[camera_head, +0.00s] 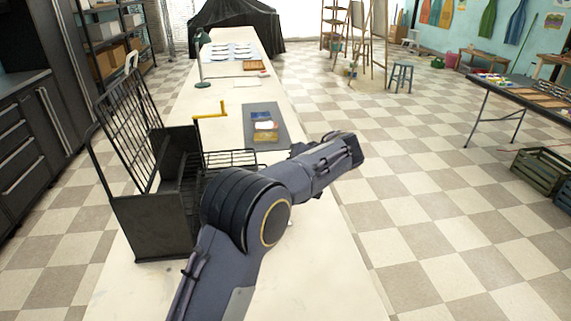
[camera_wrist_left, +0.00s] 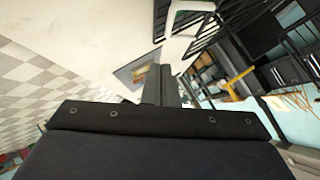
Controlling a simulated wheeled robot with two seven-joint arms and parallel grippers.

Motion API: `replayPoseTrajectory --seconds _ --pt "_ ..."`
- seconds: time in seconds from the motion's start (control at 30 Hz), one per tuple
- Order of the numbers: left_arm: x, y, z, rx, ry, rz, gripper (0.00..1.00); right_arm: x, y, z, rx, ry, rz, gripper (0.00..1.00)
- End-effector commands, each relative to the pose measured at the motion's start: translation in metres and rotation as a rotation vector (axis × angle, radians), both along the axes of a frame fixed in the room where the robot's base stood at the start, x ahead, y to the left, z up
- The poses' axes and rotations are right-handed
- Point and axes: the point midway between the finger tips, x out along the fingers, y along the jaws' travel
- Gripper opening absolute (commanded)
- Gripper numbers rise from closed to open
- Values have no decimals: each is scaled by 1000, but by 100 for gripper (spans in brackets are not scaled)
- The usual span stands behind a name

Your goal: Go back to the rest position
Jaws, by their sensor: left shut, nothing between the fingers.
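My left arm (camera_head: 262,215) comes in from the bottom of the head view and reaches over the white table to the right. I cannot clearly make out its fingers there. In the left wrist view my left gripper (camera_wrist_left: 165,75) shows its fingers shut together and empty, above the tabletop. A grey mat (camera_head: 258,107) with blue, white and yellow pieces (camera_head: 265,127) on it lies on the table beyond the arm. My right gripper is in neither view.
A black wire rack (camera_head: 152,222) stands on the table left of the arm, with a yellow handle-like piece (camera_head: 211,114) behind it. A green lamp (camera_head: 201,58) and a brown tray (camera_head: 254,65) are farther back.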

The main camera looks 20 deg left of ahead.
Motion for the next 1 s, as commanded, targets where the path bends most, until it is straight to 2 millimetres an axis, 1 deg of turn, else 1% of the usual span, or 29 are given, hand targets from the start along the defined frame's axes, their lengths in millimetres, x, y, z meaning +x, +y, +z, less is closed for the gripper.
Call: replayPoseTrajectory --seconds 0.03,0.3,0.43,0.53,0.57,0.63,0.67,0.77,0.8,0.87,0.9,0.97,1.0 --pt "-5 -6 4 -1 -4 -1 0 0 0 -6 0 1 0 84" --pt "-27 -39 35 -2 -6 -2 0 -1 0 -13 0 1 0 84" --pt "-34 -49 45 -1 -6 -1 0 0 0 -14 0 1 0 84" --pt "-38 -50 48 -6 -1 1 0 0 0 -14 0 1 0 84" --pt "-40 -47 49 -13 5 3 0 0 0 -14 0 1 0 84" --pt "-47 -32 48 -49 35 6 0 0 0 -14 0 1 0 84" --pt "-52 -23 47 -72 53 8 0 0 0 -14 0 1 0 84" --pt "-81 15 39 -195 135 -1 0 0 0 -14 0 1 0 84" --pt "-98 30 34 -256 169 -9 0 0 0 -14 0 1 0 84" --pt "-126 50 28 -354 214 -30 0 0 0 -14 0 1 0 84" --pt "-146 59 24 -418 236 -47 0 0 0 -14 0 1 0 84" --pt "-178 70 18 -510 259 -75 0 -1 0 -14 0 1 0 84" --pt "-200 75 15 -569 269 -95 0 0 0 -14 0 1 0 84"
